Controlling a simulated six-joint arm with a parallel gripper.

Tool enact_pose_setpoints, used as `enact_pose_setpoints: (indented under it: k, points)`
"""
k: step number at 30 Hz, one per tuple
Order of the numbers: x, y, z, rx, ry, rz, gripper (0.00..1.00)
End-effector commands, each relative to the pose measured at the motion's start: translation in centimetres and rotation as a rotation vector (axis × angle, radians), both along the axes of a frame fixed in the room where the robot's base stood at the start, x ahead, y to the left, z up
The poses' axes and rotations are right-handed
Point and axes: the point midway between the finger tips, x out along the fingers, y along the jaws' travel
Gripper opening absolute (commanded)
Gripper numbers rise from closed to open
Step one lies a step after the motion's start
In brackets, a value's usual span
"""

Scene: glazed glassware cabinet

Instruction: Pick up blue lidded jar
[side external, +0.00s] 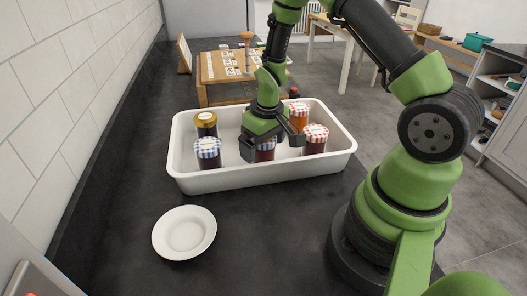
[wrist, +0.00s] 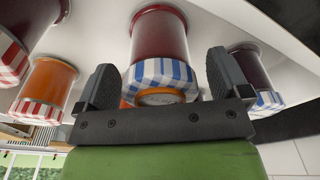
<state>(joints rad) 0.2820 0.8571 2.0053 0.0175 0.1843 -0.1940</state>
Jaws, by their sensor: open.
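A dark red jar with a blue-and-white checked lid (wrist: 160,38) stands between my gripper's spread fingers (wrist: 164,82) in the wrist view. In the side external view it is partly hidden behind my gripper (side external: 271,144), and its dark body (side external: 265,155) shows below. My gripper is open, with one finger on each side of the lid; I cannot tell whether either touches it. A second jar with a blue checked lid (side external: 208,151) stands to the left in the tray, and a dark blue-lidded jar shows at the right in the wrist view (wrist: 250,68).
The white tray (side external: 275,178) holds the jars. A gold-lidded jar (side external: 206,124) is at left; an orange jar (side external: 299,119) and a red-check-lidded jar (side external: 315,140) are close on the right. A white plate (side external: 184,232) lies in front, with clear counter around it. A wooden box (side external: 215,93) stands behind.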

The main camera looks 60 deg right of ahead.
Motion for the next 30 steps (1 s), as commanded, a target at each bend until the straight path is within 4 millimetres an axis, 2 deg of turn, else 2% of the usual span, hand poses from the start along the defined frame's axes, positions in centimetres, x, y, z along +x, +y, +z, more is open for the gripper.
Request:
enact_pose_setpoints:
  k: [7, 8, 16, 25, 30]
  points:
    - [0.1, 0.0, -0.2, 0.000, -0.001, 0.000, 0.94]
    - [0.0, 0.0, -0.2, 0.000, -0.001, 0.000, 0.90]
    - [0.0, 0.0, -0.2, 0.000, -0.001, 0.001, 0.29]
    - [0.1, 0.0, 0.1, -0.001, -0.003, 0.001, 0.29]
    - [0.2, 0.0, 1.7, -0.001, -0.005, 0.001, 0.29]
